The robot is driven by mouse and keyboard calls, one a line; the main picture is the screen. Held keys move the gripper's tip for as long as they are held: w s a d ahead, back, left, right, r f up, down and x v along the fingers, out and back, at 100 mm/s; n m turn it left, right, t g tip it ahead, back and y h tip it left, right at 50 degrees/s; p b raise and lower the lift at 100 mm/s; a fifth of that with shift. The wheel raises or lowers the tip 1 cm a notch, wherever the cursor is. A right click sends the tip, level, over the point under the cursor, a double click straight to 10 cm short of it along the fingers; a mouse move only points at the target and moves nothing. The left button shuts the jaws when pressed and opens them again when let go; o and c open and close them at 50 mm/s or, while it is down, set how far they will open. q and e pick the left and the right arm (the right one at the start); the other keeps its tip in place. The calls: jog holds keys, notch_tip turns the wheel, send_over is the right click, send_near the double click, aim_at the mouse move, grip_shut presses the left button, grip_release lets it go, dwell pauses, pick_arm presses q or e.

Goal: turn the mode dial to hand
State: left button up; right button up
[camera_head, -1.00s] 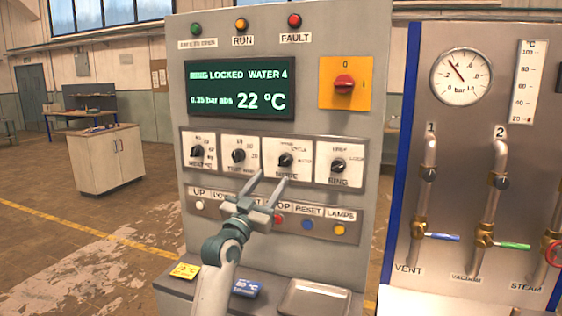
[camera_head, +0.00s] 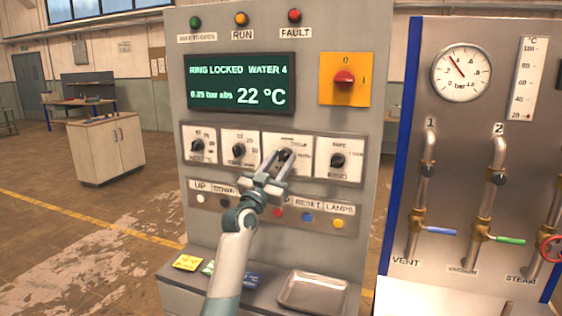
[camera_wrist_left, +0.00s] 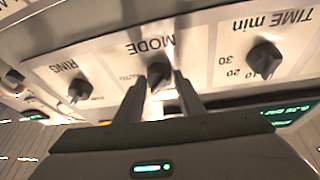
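The mode dial (camera_head: 286,155) is a black knob on a white plate, third from the left in the dial row. It also shows in the left wrist view (camera_wrist_left: 159,74), under an upside-down MODE label with AUTO to its left. My left gripper (camera_head: 279,158) is at this dial, one finger on each side of it. In the left wrist view its fingers (camera_wrist_left: 160,82) look slightly apart from the knob, with nothing clearly gripped. The gripper hides part of the dial plate, so the HAND mark and the pointer cannot be read. My right gripper is not in view.
The ring dial (camera_head: 338,160) and time dial (camera_head: 239,150) flank the mode dial closely. A row of coloured buttons (camera_head: 307,217) sits below. A metal tray (camera_head: 312,291) and small cards (camera_head: 187,262) lie on the ledge. The display (camera_head: 240,84) reads RING LOCKED.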

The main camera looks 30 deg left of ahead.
pick_arm(q)
jog(key=c, duration=0.5)
jog(key=shift+n, duration=0.4)
jog(key=n+y+p, duration=0.1)
jog(key=n, duration=0.1)
jog(key=n+y+p, duration=0.1)
jog(key=n, duration=0.1)
jog(key=n+y+p, duration=0.1)
jog(key=n+p, duration=0.1)
jog(key=shift+d+r+n+g+y, duration=0.15)
jog(key=shift+d+n+g+y, duration=0.15)
jog(key=shift+n+y, duration=0.1)
jog(key=shift+n+g+y+p, duration=0.4)
jog(key=shift+n+y+p, duration=0.35)
jog(key=shift+n, duration=0.7)
jog(key=shift+n+g+y+p, duration=0.5)
jog(key=shift+n+p, duration=0.4)
jog(key=shift+n, duration=0.55)
jog(key=o, duration=1)
jog(key=shift+y, duration=0.25)
jog(key=shift+o, duration=0.2)
